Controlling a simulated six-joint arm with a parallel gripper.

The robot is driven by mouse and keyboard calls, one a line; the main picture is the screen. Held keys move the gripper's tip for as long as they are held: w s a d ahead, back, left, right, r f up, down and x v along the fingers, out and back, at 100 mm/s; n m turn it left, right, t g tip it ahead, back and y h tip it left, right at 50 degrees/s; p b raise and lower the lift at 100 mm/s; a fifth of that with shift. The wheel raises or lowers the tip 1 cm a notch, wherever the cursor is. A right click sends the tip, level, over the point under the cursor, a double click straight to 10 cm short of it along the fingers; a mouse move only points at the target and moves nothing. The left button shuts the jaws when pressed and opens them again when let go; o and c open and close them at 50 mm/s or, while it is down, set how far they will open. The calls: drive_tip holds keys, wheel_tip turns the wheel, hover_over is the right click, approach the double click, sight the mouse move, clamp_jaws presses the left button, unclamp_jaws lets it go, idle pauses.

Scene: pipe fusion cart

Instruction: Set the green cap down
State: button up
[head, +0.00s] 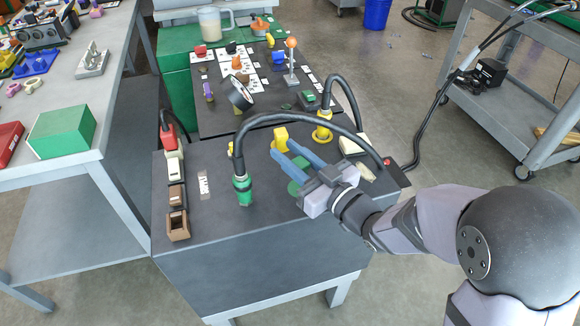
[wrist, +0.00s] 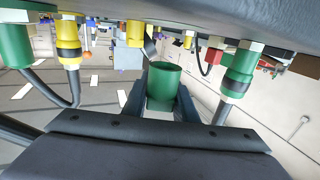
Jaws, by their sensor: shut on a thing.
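The green cap (wrist: 163,82) is a short green cylinder, gripped between the two blue fingers of my gripper (wrist: 161,105) in the wrist view. In the head view my gripper (head: 292,152) reaches in from the right over the dark cart top (head: 215,245), with the green cap (head: 300,162) partly hidden by a finger. I cannot tell whether the cap touches the cart top. A yellow piece (head: 281,138) stands just beyond the fingertips.
A green connector (head: 243,190) with an arching black cable stands left of my gripper. A yellow connector (head: 322,131) with a cable stands behind. Brown and white blocks (head: 177,225) line the left edge.

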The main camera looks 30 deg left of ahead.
drive_tip(key=shift+f+b, duration=0.35)
drive_tip(key=shift+f, duration=1.5)
drive_tip(key=shift+f, duration=0.2)
drive_tip(key=o, duration=1)
drive_tip(key=shift+r, duration=0.15)
